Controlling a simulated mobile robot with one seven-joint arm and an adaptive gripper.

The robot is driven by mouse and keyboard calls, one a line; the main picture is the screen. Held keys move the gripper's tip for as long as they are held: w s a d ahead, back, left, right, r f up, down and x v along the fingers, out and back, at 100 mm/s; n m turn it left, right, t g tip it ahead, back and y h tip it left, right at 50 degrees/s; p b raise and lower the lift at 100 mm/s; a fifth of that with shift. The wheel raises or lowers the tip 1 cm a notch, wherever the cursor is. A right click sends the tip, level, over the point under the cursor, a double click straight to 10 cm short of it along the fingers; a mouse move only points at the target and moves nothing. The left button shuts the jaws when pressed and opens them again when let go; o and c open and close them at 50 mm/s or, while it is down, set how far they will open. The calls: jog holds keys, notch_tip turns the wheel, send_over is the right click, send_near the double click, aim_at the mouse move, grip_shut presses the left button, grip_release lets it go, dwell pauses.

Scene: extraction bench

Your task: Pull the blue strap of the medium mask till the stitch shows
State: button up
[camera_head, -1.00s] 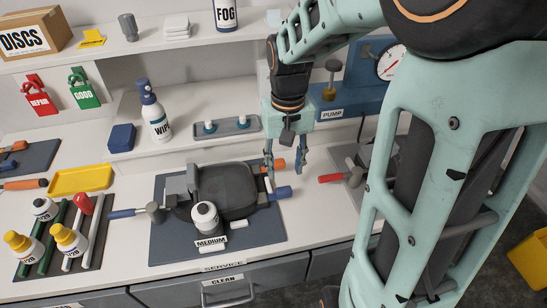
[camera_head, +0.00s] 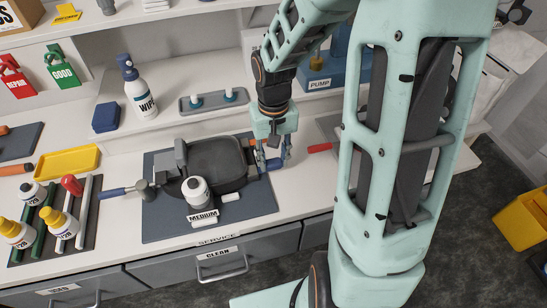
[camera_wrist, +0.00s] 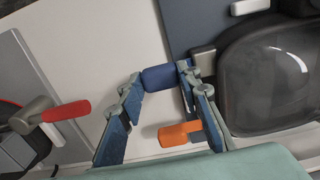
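The medium mask (camera_head: 218,158) is dark with a rounded clear lens. It lies on a blue-grey mat (camera_head: 160,227) behind the MEDIUM label (camera_head: 203,216). My gripper (camera_head: 273,160) is low at the mask's right edge. In the wrist view my gripper's fingers (camera_wrist: 160,80) are spread, one tip at each end of the blue piece. Firm contact cannot be told. No stitch can be made out.
A red handle (camera_head: 320,147) with a grey fitting lies right of my gripper. A blue handle (camera_head: 110,192) with a grey knob is left of the mask. A white canister (camera_head: 195,190) stands at the mask's front. A tray with two white-topped items (camera_head: 212,101) is behind.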

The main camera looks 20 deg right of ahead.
grip_shut()
jog(key=shift+d+p, duration=0.35)
jog(key=shift+d, duration=1.9)
jog(key=shift+o, duration=2.2)
grip_release()
notch_tip(320, 180, up, 12)
